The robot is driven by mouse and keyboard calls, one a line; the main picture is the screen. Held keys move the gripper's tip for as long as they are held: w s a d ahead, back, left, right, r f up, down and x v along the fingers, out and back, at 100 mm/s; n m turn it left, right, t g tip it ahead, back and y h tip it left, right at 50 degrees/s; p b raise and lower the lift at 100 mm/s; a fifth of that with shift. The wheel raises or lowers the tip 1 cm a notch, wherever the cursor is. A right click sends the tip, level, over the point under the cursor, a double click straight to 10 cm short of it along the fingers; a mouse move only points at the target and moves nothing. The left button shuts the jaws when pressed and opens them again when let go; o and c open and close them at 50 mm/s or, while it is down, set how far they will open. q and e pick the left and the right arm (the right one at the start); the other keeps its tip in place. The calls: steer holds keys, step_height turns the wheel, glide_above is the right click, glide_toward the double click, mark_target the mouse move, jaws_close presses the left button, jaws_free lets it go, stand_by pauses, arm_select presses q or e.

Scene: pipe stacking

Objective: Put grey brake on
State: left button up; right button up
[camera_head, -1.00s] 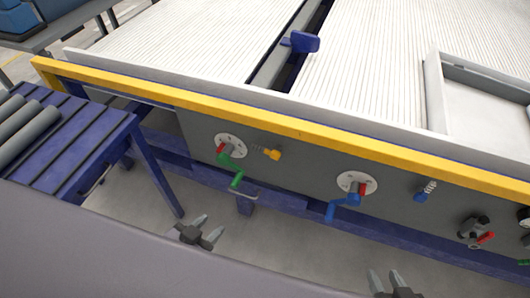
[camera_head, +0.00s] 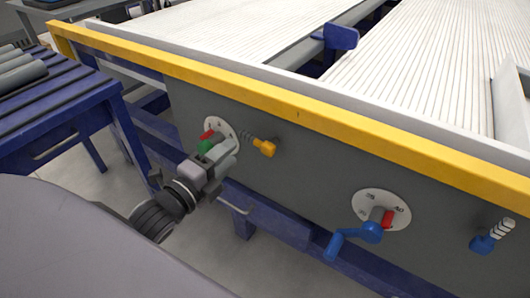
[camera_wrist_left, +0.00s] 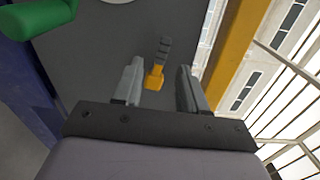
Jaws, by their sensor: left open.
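No plainly grey brake handle shows now. A yellow brake handle (camera_head: 264,148) with a grey coiled shaft stands out from the dark grey panel. In the left wrist view the yellow handle (camera_wrist_left: 154,78) appears between my fingers, farther off, and I see no contact. My left gripper (camera_head: 226,150) is open and in front of the green crank (camera_head: 204,147), hiding most of it. The gripper also shows in the left wrist view (camera_wrist_left: 160,72), with nothing held. A blue brake handle (camera_head: 483,244) with a pale coiled shaft is at the right. My right gripper is not in view.
A blue crank (camera_head: 345,239) on a white dial (camera_head: 398,207) sticks out of the panel (camera_head: 300,180). A yellow rail (camera_head: 300,108) runs above it. A blue roller table (camera_head: 60,110) stands at the left.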

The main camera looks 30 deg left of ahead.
mark_target(246, 139)
arm_select(q)
steer(key=shift+m, duration=0.6)
steer(key=shift+w+d+b, duration=0.2)
steer(key=shift+w+b, duration=0.3)
steer(key=shift+w, duration=1.5)
steer(key=shift+w+d+b, duration=0.2)
steer(key=shift+w+b, duration=0.3)
steer(key=shift+w, duration=1.45)
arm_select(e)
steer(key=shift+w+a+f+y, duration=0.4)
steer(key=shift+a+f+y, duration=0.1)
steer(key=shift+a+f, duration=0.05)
arm_select(q)
jaws_close()
